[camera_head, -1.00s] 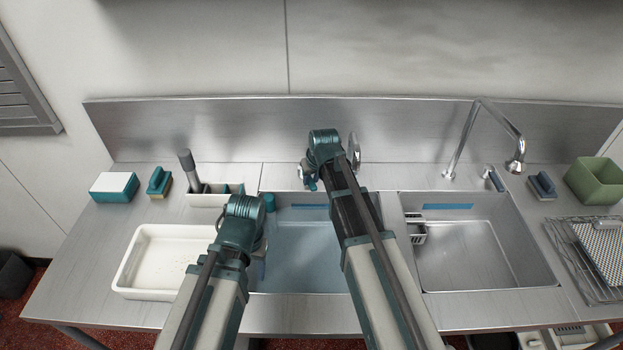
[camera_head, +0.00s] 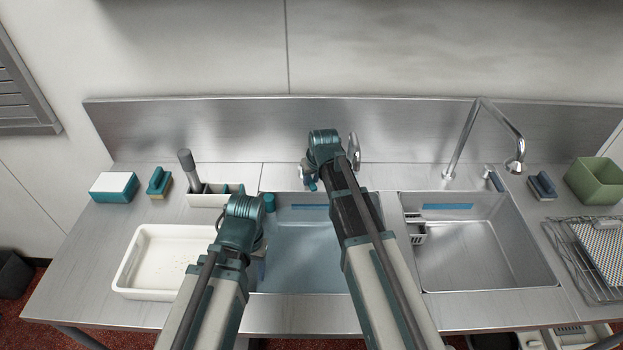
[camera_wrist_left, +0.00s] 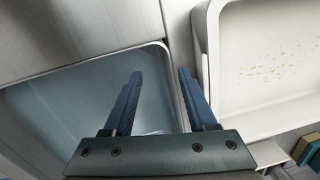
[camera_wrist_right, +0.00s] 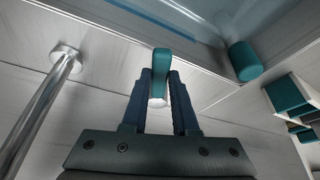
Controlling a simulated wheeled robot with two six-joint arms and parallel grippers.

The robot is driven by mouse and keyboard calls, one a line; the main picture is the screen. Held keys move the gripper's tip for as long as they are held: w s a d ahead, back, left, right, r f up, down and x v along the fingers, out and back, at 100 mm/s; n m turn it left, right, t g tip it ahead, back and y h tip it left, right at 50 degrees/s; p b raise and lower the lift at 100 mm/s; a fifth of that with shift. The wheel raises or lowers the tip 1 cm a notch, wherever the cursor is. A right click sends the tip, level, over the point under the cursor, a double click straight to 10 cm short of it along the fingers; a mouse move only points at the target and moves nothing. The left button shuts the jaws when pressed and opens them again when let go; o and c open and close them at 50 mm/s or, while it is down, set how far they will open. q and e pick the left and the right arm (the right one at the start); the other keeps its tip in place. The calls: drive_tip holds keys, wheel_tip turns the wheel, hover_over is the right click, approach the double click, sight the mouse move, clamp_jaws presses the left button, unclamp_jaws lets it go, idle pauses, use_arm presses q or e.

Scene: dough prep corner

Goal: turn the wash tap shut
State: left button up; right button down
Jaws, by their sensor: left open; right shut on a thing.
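The wash tap stands behind the middle basin; its chrome spout (camera_head: 355,148) shows just right of my right arm, and its pipe (camera_wrist_right: 38,115) is at the left in the right wrist view. A teal tap lever (camera_wrist_right: 161,62) with a pale lower end sits between my right gripper's fingers (camera_wrist_right: 160,88), which are shut on it. In the head view my right arm hides most of the tap. My left gripper (camera_wrist_left: 158,98) is open and empty above the left edge of the bluish wash basin (camera_wrist_left: 60,105), beside the white tray (camera_wrist_left: 215,60). Any water stream is hidden.
A teal cylinder (camera_head: 269,202) stands at the basin's back left corner, near a white caddy (camera_head: 205,198) with a grey-handled tool. A second basin (camera_head: 470,255) with its own tap (camera_head: 505,125) lies right. The counter behind the white tray holds a sponge block (camera_head: 114,187) and brush (camera_head: 159,181).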

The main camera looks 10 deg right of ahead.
drive_tip(key=shift+a+m+h, duration=0.45)
drive_tip(key=shift+a+m, duration=0.3)
drive_tip(key=shift+m, duration=0.35)
drive_tip(key=shift+a+m+h, duration=0.45)
drive_tip(key=shift+a+m, duration=0.3)
drive_tip(key=shift+m, duration=0.35)
drive_tip(key=c, duration=0.7)
unclamp_jaws()
drive_tip(key=shift+r, duration=0.1)
drive_tip(key=p+v, duration=1.2)
drive_tip(key=v, duration=0.1)
drive_tip(key=shift+s+r+p, duration=0.15)
drive_tip(key=shift+r+p, duration=0.15)
drive_tip(key=shift+p, duration=0.1)
